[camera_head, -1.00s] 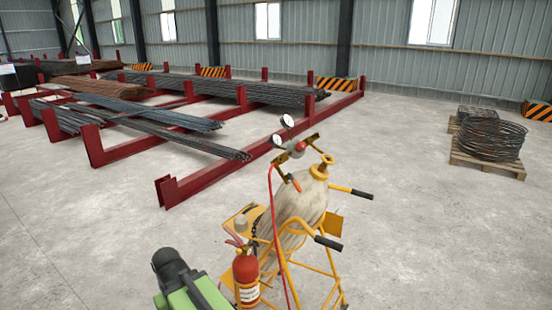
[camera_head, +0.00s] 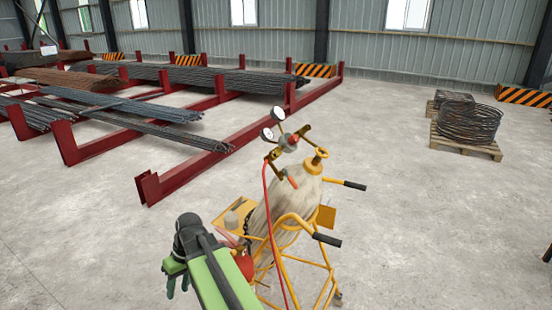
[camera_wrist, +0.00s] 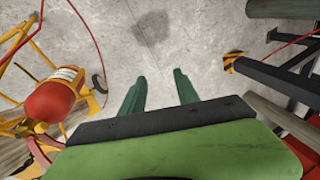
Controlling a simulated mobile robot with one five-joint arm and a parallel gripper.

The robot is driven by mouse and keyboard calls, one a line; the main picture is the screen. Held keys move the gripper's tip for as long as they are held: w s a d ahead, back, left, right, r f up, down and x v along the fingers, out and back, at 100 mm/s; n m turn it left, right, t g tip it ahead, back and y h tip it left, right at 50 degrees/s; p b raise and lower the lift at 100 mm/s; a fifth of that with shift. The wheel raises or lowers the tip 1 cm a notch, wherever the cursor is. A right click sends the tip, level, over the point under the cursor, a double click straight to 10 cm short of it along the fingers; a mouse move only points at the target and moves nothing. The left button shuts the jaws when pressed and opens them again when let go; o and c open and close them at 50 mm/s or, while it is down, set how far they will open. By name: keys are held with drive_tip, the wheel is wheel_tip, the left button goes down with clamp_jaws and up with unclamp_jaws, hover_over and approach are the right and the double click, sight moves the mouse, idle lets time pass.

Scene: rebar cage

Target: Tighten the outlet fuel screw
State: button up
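A pale gas cylinder (camera_head: 270,218) leans on a yellow cart (camera_head: 322,285) in the head view. At its top is a brass regulator assembly with two round gauges (camera_head: 279,114), a red knob (camera_head: 289,142) and an orange-red handle (camera_head: 293,182). A red hose (camera_head: 267,205) hangs from it. I cannot tell which part is the outlet fuel screw. My gripper (camera_head: 177,281) is left of the cart and below the regulator, apart from it. The wrist view shows its two green fingers (camera_wrist: 160,90) spread, with only floor between them.
A red fire extinguisher (camera_wrist: 52,102) on the cart is close to the left of my gripper in the wrist view. Black-tipped cart handles (camera_head: 327,240) stick out right. A red rack (camera_head: 190,180) with rebar stands behind. Open floor lies right, before the wire coils (camera_head: 469,122).

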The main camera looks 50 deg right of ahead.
drive_tip(key=w+d+r+t+y, duration=0.1)
drive_tip(key=d+r+t+y, duration=0.15)
drive_tip(key=d, duration=0.45)
drive_tip(key=w+d+r+t+y, duration=0.1)
drive_tip(key=w+d+r, duration=0.15)
drive_tip(key=d, duration=0.45)
drive_tip(key=t+h+p, duration=0.3)
drive_tip(key=t+h, duration=0.1)
drive_tip(key=t, duration=0.9)
approach(275, 157)
drive_tip(key=shift+n+y, duration=0.25)
drive_tip(key=shift+n, duration=0.05)
drive_tip(key=w, duration=0.5)
drive_tip(key=w+a, duration=0.1)
drive_tip(key=w, duration=0.2)
drive_tip(key=shift+w+a, duration=0.1)
drive_tip(key=shift+w, duration=0.25)
